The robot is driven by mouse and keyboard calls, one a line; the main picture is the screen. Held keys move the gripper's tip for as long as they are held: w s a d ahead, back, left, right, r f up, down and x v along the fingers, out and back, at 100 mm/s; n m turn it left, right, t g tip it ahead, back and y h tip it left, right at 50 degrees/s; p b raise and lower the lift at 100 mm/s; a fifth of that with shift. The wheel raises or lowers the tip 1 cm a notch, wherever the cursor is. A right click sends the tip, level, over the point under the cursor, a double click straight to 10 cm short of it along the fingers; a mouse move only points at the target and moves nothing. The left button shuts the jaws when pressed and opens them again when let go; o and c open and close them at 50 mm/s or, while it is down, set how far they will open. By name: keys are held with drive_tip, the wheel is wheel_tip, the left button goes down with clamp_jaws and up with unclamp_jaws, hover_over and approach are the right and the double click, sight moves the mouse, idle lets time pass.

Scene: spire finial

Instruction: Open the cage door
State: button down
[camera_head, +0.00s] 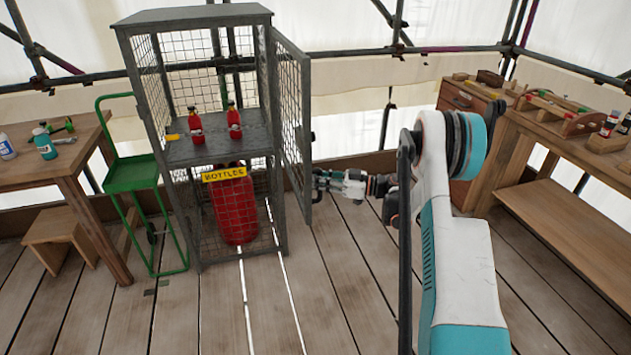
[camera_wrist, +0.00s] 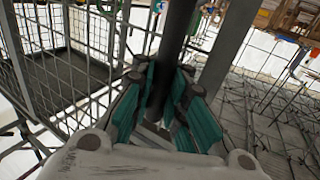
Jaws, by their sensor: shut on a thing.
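The cage door (camera_head: 292,110) is a grey mesh panel. It stands open at an angle from the right side of the grey cage (camera_head: 195,16), its free edge toward my arm. My gripper (camera_head: 318,180) is at that free edge, about mid-height or lower. In the wrist view my gripper (camera_wrist: 163,95) has its teal-padded fingers closed around a dark upright bar (camera_wrist: 178,30), which appears to be the door handle. A flat grey door post (camera_wrist: 232,45) runs beside the bar. The fingers partly hide the grip.
Two red bottles (camera_head: 234,122) stand on the cage shelf, above a large red cylinder (camera_head: 235,210). A green hand truck (camera_head: 130,175) and a wooden table (camera_head: 75,160) stand left. A workbench (camera_head: 570,190) stands right. Floor (camera_head: 340,270) before the cage is clear.

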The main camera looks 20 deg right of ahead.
drive_tip(key=c, duration=1.6)
unclamp_jaws()
drive_tip(key=shift+s, duration=0.4)
drive_tip(key=shift+w, duration=0.1)
drive_tip(key=v, duration=1.2)
